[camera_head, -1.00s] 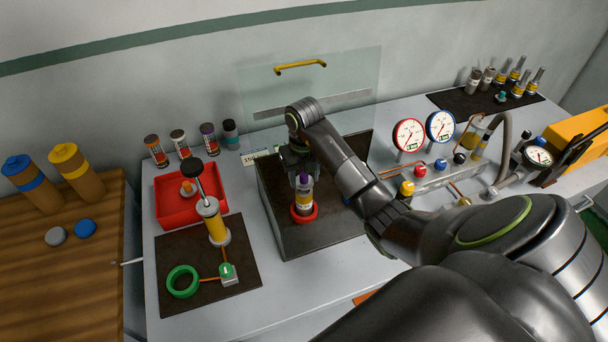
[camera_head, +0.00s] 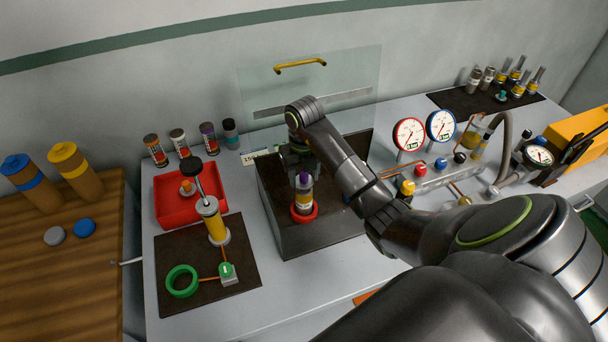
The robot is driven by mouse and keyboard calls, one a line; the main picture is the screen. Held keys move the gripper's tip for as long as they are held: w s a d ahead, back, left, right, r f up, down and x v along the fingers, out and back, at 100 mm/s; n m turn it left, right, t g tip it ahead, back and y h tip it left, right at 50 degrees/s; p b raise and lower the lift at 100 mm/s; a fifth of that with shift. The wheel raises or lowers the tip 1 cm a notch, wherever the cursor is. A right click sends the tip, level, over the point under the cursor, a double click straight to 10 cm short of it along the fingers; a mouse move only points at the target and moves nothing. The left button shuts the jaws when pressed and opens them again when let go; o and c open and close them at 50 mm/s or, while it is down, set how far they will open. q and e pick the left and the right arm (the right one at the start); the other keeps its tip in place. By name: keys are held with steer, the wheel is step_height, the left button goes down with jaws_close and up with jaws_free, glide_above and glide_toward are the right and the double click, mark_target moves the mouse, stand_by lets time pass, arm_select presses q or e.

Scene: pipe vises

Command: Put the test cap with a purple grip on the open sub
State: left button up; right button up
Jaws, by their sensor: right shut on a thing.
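The test cap's purple grip (camera_head: 304,179) shows at the top of the upright piece in the black block's red ring, in the middle of the view. Below it is the sub (camera_head: 304,199), a grey and yellow cylinder standing in the red ring (camera_head: 304,214). My right gripper (camera_head: 302,168) points down from above and is shut on the purple grip; its fingers are dark and partly hidden by my arm. The cap is in line with the sub; I cannot tell whether it is fully seated. My left gripper is not in view.
A clear shield with a yellow handle (camera_head: 300,65) stands behind the black block (camera_head: 322,236). A red tray (camera_head: 172,203) and a hand pump (camera_head: 211,222) are to the left. Several banded cylinders line the back. Gauges (camera_head: 409,134) and piping stand right of my arm.

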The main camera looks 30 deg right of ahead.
steer(key=shift+f+b, duration=1.3)
steer(key=shift+f, duration=0.1)
stand_by(0.5)
steer(key=o, duration=1.1)
steer(key=shift+r, duration=0.1)
